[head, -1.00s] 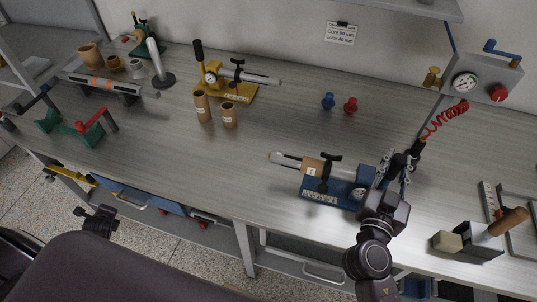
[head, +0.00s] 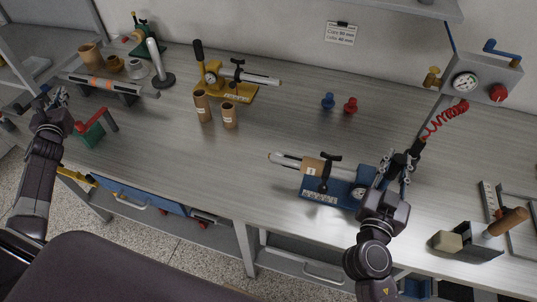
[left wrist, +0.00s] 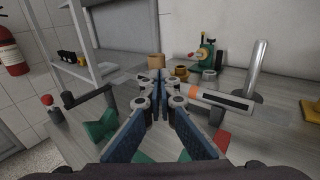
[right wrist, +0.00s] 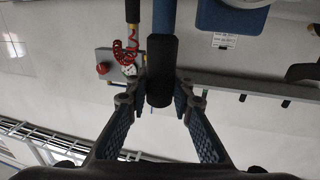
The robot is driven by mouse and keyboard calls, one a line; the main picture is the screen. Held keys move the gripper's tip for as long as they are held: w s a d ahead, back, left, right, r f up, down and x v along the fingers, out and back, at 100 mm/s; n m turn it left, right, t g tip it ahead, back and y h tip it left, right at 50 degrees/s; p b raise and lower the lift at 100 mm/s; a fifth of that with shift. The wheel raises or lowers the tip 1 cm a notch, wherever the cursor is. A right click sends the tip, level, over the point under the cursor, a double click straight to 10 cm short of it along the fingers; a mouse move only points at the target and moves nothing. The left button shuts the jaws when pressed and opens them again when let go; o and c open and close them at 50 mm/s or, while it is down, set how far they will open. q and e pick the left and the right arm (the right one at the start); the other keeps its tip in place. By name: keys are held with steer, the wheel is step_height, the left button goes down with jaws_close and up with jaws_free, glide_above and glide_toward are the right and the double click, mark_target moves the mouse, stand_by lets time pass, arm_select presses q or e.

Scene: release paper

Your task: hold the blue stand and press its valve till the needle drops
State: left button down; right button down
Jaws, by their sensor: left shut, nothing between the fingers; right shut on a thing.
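The blue stand (head: 321,190) lies on the bench at centre right in the head view, with a brown sleeve and a black T-handle over its metal tube. A small white gauge (head: 358,193) sits at its right end, close to my right gripper. My right gripper (head: 399,165) is shut on a black grip (right wrist: 161,72), which fills the space between its fingers in the right wrist view. The valve cannot be made out. My left gripper (head: 58,97) is shut and empty above the left end of the bench; its fingertips (left wrist: 157,80) meet in the left wrist view.
A yellow stand (head: 235,93) with a lever and gauge stands mid-bench beside brown sleeves (head: 229,117). A grey box with a gauge (head: 479,82) and red coiled hose is at right.

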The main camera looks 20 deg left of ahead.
mark_target(270, 156)
arm_select(q)
steer(key=w+d+r+m+t+h, duration=0.1)
steer(key=w+d+r+m+t, duration=0.1)
steer(key=w+d+r, duration=0.1)
steer(key=w+d+f+m+t+h, duration=0.1)
steer(key=w+d+f+h, duration=0.1)
steer(key=d+h, duration=0.35)
steer(key=w+d+f+m+h, duration=0.1)
steer(key=w+d+f+h, duration=0.15)
steer(key=d, duration=0.65)
steer(key=w+d+f+m+t+h, duration=0.1)
steer(key=w+d+h, duration=0.2)
steer(key=d, duration=0.5)
steer(key=s+d+f+g+h, duration=0.1)
steer(key=s+d+f+h, duration=0.1)
steer(key=d, duration=0.7)
steer(key=s+d+f+g+h, duration=0.2)
steer(key=d+h, duration=0.3)
steer(key=d, duration=0.4)
steer(key=s+d+f+m+g+h, duration=0.1)
steer(key=s+d+f+g+h, duration=0.1)
steer(key=d, duration=0.7)
step_height(270, 156, down, 2)
steer(key=shift+f+h, duration=0.1)
steer(key=shift+h, duration=0.6)
steer(key=shift+s+d+f+g, duration=0.1)
steer(key=shift+d+g, duration=0.2)
steer(key=shift+d, duration=0.05)
steer(key=shift+d, duration=0.1)
steer(key=shift+d, duration=4.25)
